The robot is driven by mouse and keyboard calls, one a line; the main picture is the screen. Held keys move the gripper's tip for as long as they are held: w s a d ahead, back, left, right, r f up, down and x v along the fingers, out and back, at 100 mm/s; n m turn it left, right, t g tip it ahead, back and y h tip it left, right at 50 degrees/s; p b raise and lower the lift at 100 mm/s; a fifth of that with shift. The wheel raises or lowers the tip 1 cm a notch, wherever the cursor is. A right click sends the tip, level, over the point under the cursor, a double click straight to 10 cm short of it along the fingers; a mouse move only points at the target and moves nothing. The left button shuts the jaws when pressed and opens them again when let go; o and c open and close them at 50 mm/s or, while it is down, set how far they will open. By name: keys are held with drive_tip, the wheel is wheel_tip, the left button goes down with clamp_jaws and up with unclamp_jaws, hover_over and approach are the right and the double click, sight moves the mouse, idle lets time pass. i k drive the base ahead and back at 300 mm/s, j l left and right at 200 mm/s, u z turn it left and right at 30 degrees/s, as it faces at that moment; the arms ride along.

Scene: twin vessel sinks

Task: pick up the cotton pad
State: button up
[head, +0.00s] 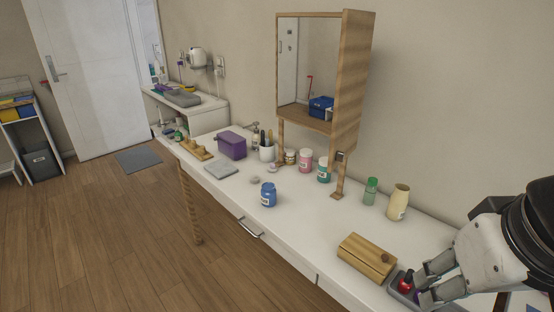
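Two small pale round items lie on the white counter left of the blue jar: one at the front (255,180) and one behind it (258,167). Either could be the cotton pad; they are too small to tell. My gripper (421,284) is at the lower right, over a grey tray (395,292) holding a small red item (405,284). Its two fingers are apart, with a bit of purple showing near them. I cannot tell whether it touches anything in the tray. The pale round items are far to its left.
A wooden box (366,258) lies left of the tray. A blue jar (268,194), tan vase (398,202) and green bottle (370,190) stand on the counter (310,222). A mirror cabinet (348,80) stands behind on wooden legs. A purple box (231,145) is further left.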

sight(254, 179)
drive_tip(key=i+j+u, duration=0.2)
drive_tip(key=i+j, duration=0.5)
drive_tip(key=i+j+u, duration=0.2)
drive_tip(key=i+j, duration=0.4)
drive_tip(key=i, duration=0.2)
